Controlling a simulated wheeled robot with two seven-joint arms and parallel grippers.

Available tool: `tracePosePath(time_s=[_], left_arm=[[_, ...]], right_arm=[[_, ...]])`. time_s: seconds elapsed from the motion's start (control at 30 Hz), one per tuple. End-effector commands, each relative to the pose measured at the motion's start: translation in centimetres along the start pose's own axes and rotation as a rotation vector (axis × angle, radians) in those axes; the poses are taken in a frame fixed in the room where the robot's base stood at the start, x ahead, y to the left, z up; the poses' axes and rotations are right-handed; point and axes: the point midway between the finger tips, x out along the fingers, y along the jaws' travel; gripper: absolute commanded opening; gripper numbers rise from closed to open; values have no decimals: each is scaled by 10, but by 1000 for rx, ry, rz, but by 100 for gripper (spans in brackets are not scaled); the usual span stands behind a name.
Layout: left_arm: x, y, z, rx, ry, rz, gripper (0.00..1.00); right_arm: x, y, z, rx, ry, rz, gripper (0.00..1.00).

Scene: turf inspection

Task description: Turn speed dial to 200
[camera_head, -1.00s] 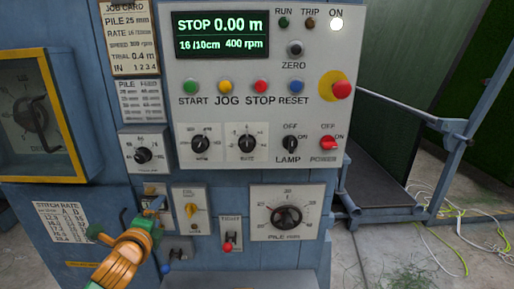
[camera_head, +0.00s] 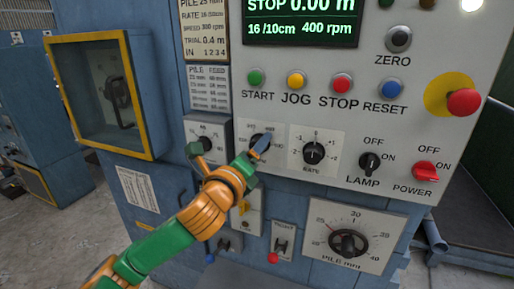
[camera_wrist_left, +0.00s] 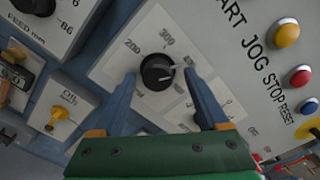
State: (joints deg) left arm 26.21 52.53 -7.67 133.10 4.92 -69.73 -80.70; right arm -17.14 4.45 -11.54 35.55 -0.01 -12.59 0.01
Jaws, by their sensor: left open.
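The speed dial (camera_wrist_left: 153,66) is a black round knob on a white plate, with 200 and 300 readable beside it in the left wrist view. Its white pointer mark faces the right, away from the 200. In the head view it is mostly hidden behind a finger of my left gripper (camera_head: 230,148). In the wrist view my left gripper (camera_wrist_left: 158,78) is open, its blue fingers at either side of the knob; I cannot tell whether they touch it. The display (camera_head: 302,27) reads 400 rpm and 16/10cm. My right gripper is not in view.
The rate dial (camera_head: 313,152) is just right of the speed dial, and the feed dial (camera_wrist_left: 34,5) is near it. START (camera_head: 256,77), JOG (camera_head: 296,80) and STOP (camera_head: 341,83) buttons are above. A large red mushroom button (camera_head: 464,102) and the pile dial (camera_head: 347,242) stand further right.

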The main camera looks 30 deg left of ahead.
Motion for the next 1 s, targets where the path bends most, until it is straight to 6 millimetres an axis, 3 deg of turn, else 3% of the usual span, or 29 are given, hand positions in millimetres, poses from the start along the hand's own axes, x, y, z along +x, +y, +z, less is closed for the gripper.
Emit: tracePosePath(time_s=[0.03,0.3,0.33,0.67,1.0], left_arm=[[0,0,0,0,0,0,77],[0,0,0,-1,0,0,4],[0,0,0,-1,-1,0,0],[0,-1,1,-52,-2,-1,0],[0,-1,2,-307,-2,0,0]], right_arm=[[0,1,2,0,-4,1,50],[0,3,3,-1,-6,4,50],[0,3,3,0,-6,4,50],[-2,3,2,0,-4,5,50],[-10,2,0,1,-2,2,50]])
